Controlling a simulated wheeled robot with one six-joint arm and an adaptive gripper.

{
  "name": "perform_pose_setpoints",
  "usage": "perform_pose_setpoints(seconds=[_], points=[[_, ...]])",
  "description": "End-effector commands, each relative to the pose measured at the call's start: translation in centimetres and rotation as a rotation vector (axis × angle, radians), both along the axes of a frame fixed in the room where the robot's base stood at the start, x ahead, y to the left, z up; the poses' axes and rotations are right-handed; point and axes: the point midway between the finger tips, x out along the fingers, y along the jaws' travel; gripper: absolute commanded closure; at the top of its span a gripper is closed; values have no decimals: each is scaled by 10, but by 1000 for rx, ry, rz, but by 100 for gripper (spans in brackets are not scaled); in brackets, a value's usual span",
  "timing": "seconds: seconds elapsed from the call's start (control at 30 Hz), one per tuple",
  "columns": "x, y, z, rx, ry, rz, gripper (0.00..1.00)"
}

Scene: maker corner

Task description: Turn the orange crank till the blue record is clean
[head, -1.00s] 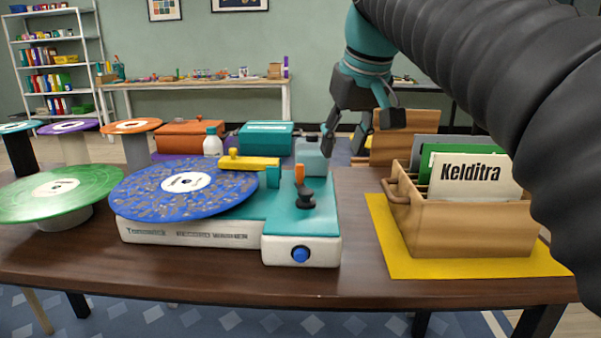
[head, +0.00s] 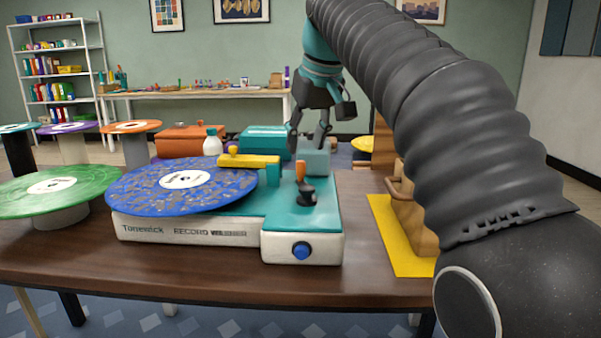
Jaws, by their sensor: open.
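The blue record (head: 150,196) lies on the record washer (head: 190,231) and is covered in grey-brown specks, with a white label in its middle. The orange crank (head: 300,172) is a small upright orange handle, by a black knob (head: 306,194) on the teal deck at the washer's right end. A blue button (head: 301,251) is on the front below. My gripper (head: 309,142) is open, pointing down, above and behind the crank, close to a pale teal block. I cannot tell whether its fingertips touch that block.
A green record (head: 90,188) lies on a stand at the left. A yellow bar (head: 248,160) reaches over the blue record. A wooden crate (head: 402,215) stands on a yellow mat (head: 385,235) at the right, mostly hidden by my arm. The table front is clear.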

Motion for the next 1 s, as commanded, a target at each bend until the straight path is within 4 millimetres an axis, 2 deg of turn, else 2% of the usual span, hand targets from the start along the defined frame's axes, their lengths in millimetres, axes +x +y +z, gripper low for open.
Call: perform_pose_setpoints(seconds=[0.03,0.1,0.3,0.5,0.8,0.97,1.0], points=[[3,2,-13,-1,3,0,55],[7,4,-24,-1,3,0,55],[17,9,-48,0,1,0,55],[21,11,-59,0,0,0,55],[22,11,-60,0,0,0,55],[22,11,-60,0,0,0,95],[22,11,-60,0,0,0,100]])
